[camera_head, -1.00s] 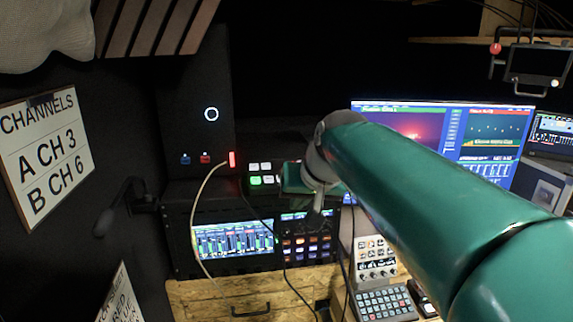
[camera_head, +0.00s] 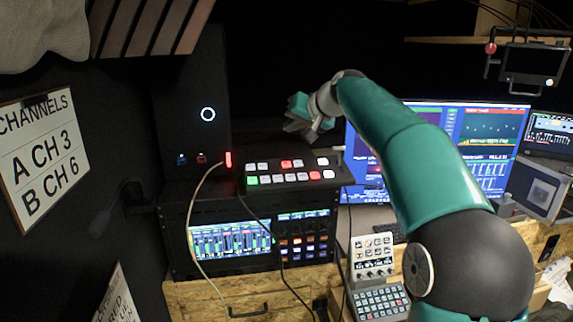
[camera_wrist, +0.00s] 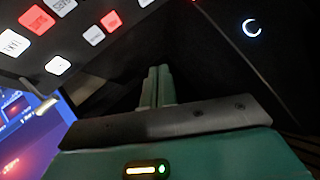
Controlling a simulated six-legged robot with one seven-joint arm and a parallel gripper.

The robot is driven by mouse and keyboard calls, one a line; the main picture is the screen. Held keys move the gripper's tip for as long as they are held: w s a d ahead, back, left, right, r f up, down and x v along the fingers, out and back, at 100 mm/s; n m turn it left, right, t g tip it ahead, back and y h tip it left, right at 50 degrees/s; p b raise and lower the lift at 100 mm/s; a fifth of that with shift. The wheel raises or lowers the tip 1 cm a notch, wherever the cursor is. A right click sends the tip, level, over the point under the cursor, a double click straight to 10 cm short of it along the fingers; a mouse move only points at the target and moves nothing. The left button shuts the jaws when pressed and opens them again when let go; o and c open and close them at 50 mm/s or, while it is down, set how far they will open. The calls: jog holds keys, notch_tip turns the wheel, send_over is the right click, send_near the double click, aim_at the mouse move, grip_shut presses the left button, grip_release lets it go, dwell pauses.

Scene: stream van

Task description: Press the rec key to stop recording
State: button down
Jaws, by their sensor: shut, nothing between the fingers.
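The switcher panel (camera_head: 240,188) stands on the rack in the head view, with two rows of small keys. One red key (camera_head: 286,164) is in its back row and another red key (camera_head: 315,175) is near the right of its front row. Both also show in the wrist view, the front one (camera_wrist: 37,19) and the back one (camera_wrist: 111,21). I cannot read which key is rec. My gripper (camera_head: 292,112) is above and behind the panel, apart from the keys. Its fingers (camera_wrist: 157,70) are together and empty in the wrist view.
A dark tower (camera_head: 190,95) with a lit ring stands left of the panel. A cable (camera_head: 193,200) hangs across the rack front. A monitor (camera_head: 480,140) is at right, behind my arm. A small keypad (camera_head: 382,303) sits below. The space above the panel is open.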

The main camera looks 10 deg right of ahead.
jog(key=shift+w+f, duration=0.35)
jog(key=shift+f, duration=1.1)
jog(key=shift+w+f, duration=0.35)
jog(key=shift+f, duration=1.05)
jog(key=shift+w+f, duration=0.35)
jog(key=shift+f, duration=1.1)
jog(key=shift+w+f, duration=0.1)
jog(key=shift+f, duration=0.3)
jog(key=shift+w+f, duration=0.1)
jog(key=shift+f, duration=0.3)
jog(key=shift+r, duration=0.1)
jog(key=shift+s+r, duration=0.2)
jog(key=shift+r, duration=0.5)
jog(key=shift+r, duration=0.1)
jog(key=shift+s+r, duration=0.2)
jog(key=shift+r, duration=0.6)
jog(key=shift+s+r, duration=0.2)
jog(key=shift+r, duration=0.55)
jog(key=shift+s+r, duration=0.2)
jog(key=shift+r, duration=0.6)
